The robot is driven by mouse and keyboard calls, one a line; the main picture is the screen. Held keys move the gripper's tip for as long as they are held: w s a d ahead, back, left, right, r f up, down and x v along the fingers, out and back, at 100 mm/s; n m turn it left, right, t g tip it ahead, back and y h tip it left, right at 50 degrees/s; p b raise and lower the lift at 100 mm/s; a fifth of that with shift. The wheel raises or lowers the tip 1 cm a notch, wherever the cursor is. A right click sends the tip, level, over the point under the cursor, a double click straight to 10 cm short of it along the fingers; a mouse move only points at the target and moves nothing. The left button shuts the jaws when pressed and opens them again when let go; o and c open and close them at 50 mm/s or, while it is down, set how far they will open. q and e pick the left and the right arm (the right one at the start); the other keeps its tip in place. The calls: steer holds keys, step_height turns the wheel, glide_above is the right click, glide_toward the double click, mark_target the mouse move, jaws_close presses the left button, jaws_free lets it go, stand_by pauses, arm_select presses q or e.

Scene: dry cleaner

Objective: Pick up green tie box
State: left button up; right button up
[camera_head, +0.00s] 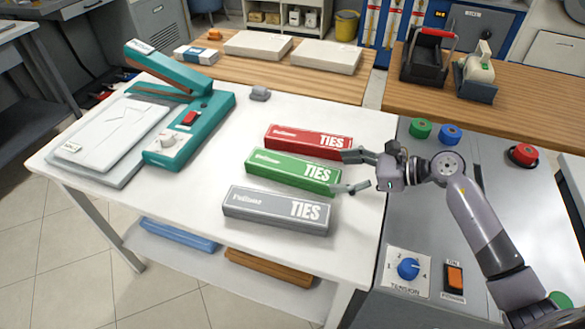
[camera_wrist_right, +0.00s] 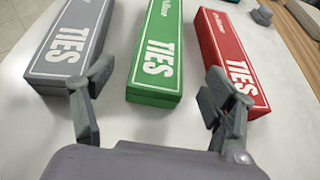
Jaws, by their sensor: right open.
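The green tie box (camera_head: 290,172) lies on the white table between a red tie box (camera_head: 308,142) and a grey tie box (camera_head: 277,208). My right gripper (camera_head: 353,171) is open at the right end of the green box, its fingers spread to either side of that end. In the right wrist view the green box (camera_wrist_right: 156,58) lies ahead between the two open fingers (camera_wrist_right: 152,92), with space on both sides. The grey box (camera_wrist_right: 72,45) is to the left and the red box (camera_wrist_right: 232,62) to the right. My left gripper is not in view.
A teal heat sealer (camera_head: 190,120) and a folded white shirt (camera_head: 115,135) stand on the table's left side. A small grey object (camera_head: 260,94) lies behind the boxes. A grey control panel (camera_head: 430,235) with knobs adjoins on the right. The table's front left is clear.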

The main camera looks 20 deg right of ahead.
mark_target(310, 171)
steer(key=x, duration=0.4)
steer(key=shift+w+a+f+p, duration=0.1)
steer(key=shift+w+a+p, duration=0.1)
steer(key=shift+p, duration=0.1)
steer(key=x, duration=0.1)
steer(key=p+x, duration=0.1)
steer(key=x, duration=0.3)
steer(key=shift+a+r, duration=0.1)
steer(key=shift+r, duration=0.25)
steer(key=shift+w+a+f, duration=0.1)
steer(key=shift+f, duration=0.1)
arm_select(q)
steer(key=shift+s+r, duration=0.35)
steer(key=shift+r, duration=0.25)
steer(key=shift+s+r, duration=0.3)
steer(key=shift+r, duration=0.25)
arm_select(e)
steer(key=shift+c, duration=0.3)
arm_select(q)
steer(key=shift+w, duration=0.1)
arm_select(e)
steer(key=c, duration=1.2)
